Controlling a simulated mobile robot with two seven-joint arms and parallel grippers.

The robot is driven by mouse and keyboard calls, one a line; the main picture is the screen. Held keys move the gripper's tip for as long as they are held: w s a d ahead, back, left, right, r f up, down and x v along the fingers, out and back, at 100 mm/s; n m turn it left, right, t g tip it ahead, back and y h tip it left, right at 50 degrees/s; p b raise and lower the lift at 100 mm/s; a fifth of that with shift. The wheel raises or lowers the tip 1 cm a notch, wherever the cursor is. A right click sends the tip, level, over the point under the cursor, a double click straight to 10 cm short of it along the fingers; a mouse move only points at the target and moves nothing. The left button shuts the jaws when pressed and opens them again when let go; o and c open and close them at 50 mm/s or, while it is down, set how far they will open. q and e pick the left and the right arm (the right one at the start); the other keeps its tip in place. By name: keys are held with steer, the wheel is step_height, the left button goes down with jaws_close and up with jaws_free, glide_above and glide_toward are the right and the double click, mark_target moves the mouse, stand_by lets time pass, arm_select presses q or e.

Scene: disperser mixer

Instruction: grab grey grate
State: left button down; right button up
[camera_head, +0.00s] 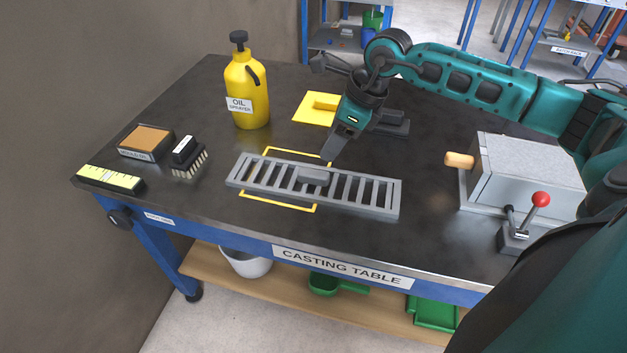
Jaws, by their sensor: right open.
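The grey grate (361,197) lies flat on the dark table top, partly across a yellow outlined rectangle (283,205). It is long, with several slots and a raised grey block at its middle. My right gripper (328,158) points down just above and behind the grate's middle, near the raised block. It is open, with nothing seen between its fingers; the fingers overlap in this view. My left gripper is not in view.
The casting table (215,210) carries a yellow oil sprayer (246,92), a brush (187,155), a brown-topped box (147,142) and a yellow ruler block (110,178). A yellow piece (314,108) lies behind. A grey metal box (528,170) and red-knobbed lever (540,199) stand right.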

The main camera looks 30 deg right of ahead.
mark_target(313, 171)
steer(key=x, duration=0.9)
steer(key=shift+a+f, duration=0.1)
steer(key=shift+f, duration=0.25)
jaws_close()
steer(key=shift+w+r, duration=0.1)
steer(key=shift+r, duration=0.05)
stand_by(0.4)
